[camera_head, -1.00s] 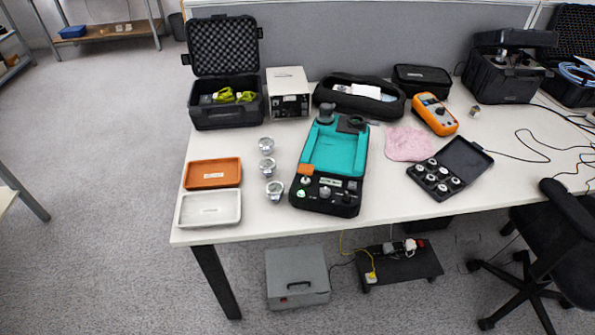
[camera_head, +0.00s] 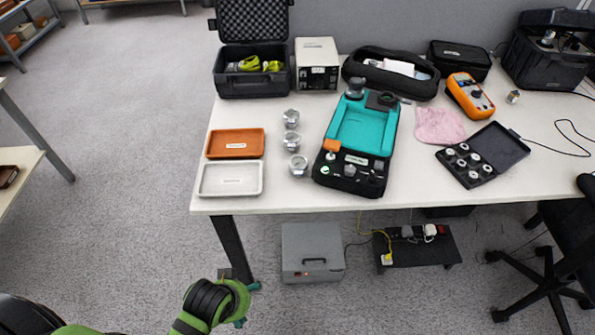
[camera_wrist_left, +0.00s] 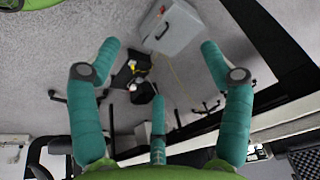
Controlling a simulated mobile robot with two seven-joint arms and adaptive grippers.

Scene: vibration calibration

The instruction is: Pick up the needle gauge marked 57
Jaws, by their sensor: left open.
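Three silver metal pieces stand in a row on the white table in the head view: a back one (camera_head: 291,118), a middle one (camera_head: 292,141) and a front one (camera_head: 298,166). They may be the needle gauges, but no marking 57 is legible. My left gripper (camera_head: 247,304) is low in front of the table, below its front edge and apart from the pieces. In the left wrist view its teal fingers (camera_wrist_left: 160,75) are spread wide with nothing between them. My right gripper is in neither view.
Left of the pieces lie an orange tray (camera_head: 235,152) and a white tray (camera_head: 231,193). Right of them is a black and teal instrument (camera_head: 361,128). An open case of small parts (camera_head: 466,166) lies further right. A grey box (camera_head: 312,278) stands under the table. Open floor lies left.

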